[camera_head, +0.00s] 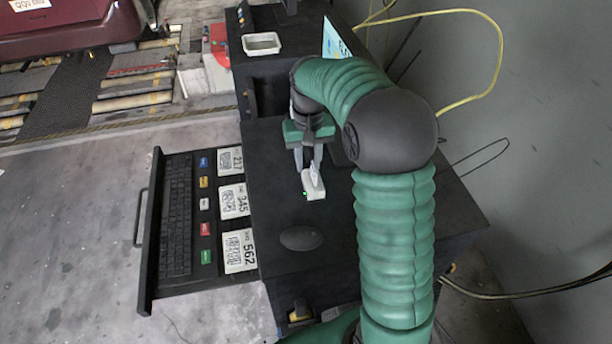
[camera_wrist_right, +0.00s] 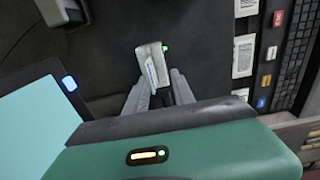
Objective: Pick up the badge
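The badge appears to be the small white piece with a green light (camera_head: 314,186) on the black cabinet top, with a thin part standing up from it. It also shows in the right wrist view (camera_wrist_right: 150,62), just beyond the fingertips. My right gripper (camera_head: 308,166) points down at it, and its fingers (camera_wrist_right: 160,84) look apart, with the badge's near end at the gap between them. Whether a finger touches it is hard to tell. My left gripper is in neither view.
The black cabinet (camera_head: 275,205) carries a dark mouse-like oval (camera_head: 301,238). An open drawer on the left holds a keyboard (camera_head: 176,215), coloured buttons and numbered cards (camera_head: 234,201). A white tray (camera_head: 262,43) stands behind. A yellow cable (camera_head: 497,60) hangs by the wall.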

